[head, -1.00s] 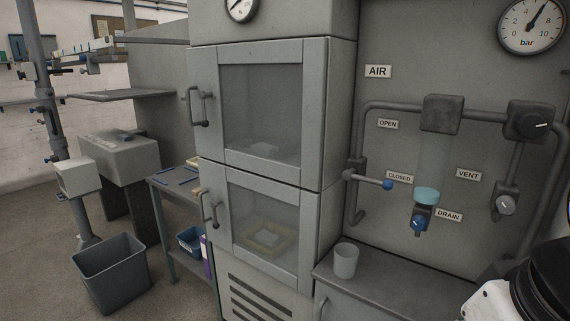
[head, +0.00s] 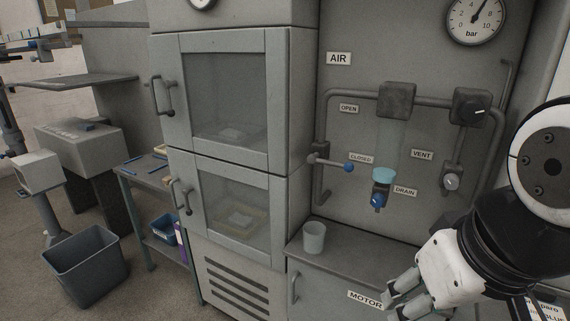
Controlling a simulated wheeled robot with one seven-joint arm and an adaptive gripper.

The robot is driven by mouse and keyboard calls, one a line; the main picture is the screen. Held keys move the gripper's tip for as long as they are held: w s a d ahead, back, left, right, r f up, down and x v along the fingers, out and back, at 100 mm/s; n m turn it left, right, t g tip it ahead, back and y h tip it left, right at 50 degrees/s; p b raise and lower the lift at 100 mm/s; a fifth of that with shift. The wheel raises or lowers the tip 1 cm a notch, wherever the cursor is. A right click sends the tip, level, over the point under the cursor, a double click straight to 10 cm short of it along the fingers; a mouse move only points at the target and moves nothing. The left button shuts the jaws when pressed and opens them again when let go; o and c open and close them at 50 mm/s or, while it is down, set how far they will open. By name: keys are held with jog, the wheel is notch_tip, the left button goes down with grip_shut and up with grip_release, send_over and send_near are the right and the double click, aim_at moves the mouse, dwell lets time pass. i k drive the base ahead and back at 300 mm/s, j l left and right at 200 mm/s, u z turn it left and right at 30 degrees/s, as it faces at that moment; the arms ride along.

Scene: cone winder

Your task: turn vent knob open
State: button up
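The vent knob (head: 450,182) is a small round grey knob with a pale mark, on a valve at the right of the air panel. The VENT label (head: 422,155) is up and left of it. My gripper (head: 396,306) is at the lower right, below and left of the vent knob and apart from it, in front of the cabinet. Its grey fingers point down and left. Their tips run near the lower picture edge, and the gap between them is not clear.
A lever with a blue ball (head: 348,167) sits left of the blue drain knob (head: 377,200). A black regulator knob (head: 471,107) is above the vent valve. A cup (head: 314,237) stands on the ledge (head: 350,243). A pressure gauge (head: 476,20) is at top right.

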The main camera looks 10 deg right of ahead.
aim_at(451, 180)
jog(key=z, duration=0.7)
